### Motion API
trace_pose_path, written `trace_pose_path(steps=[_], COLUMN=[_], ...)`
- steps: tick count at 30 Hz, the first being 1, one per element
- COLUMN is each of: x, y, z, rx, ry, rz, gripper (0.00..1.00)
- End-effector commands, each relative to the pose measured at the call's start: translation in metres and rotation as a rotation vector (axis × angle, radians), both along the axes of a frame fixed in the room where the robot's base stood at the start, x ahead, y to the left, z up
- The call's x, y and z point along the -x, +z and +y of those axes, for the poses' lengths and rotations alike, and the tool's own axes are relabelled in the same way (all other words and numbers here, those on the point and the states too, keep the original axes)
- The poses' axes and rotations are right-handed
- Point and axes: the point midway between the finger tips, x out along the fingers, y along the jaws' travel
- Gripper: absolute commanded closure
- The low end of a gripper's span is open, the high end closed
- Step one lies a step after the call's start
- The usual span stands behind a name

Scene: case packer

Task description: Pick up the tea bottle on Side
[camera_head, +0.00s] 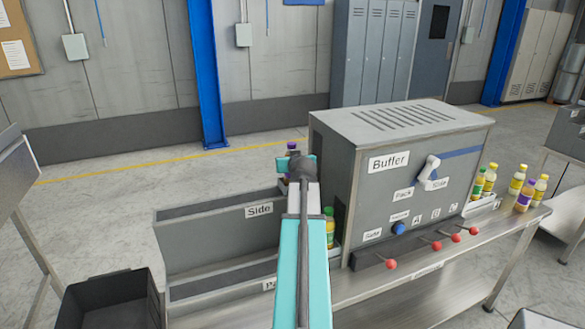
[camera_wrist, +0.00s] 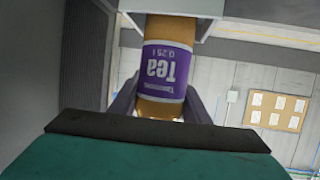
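The tea bottle (camera_wrist: 165,75), amber with a purple "Tea 0.25 l" label, fills the middle of the wrist view. Its purple cap (camera_head: 292,146) shows behind my wrist in the head view, at the machine end of the Side lane (camera_head: 215,213). My gripper (camera_wrist: 160,100) has one finger on each side of the bottle's lower part in the wrist view. I see no clear gap there, but firm contact cannot be made out. In the head view my arm hides the fingers and most of the bottle.
The grey Buffer machine (camera_head: 400,125) stands close right of my arm, with red knobs and a lever. A green-capped yellow bottle (camera_head: 329,228) stands below the Side lane's end. Several bottles (camera_head: 518,180) stand at the right. A black crate (camera_head: 110,300) is lower left.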

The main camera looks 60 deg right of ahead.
Motion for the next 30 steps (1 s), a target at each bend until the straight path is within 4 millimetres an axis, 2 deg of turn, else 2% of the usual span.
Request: trace_pose_path(steps=[1, 4, 5, 17, 30], x=[0.000, 0.000, 0.000, 0.000, 0.000], y=[0.000, 0.000, 0.001, 0.003, 0.028], z=[0.000, 0.000, 0.000, 0.000, -0.001], rx=[0.000, 0.000, 0.001, 0.001, 0.003], ry=[0.000, 0.000, -0.001, 0.000, -0.001], rz=[0.000, 0.000, 0.000, -0.001, -0.001], gripper=[0.69, 0.86, 0.88, 0.88, 0.88])
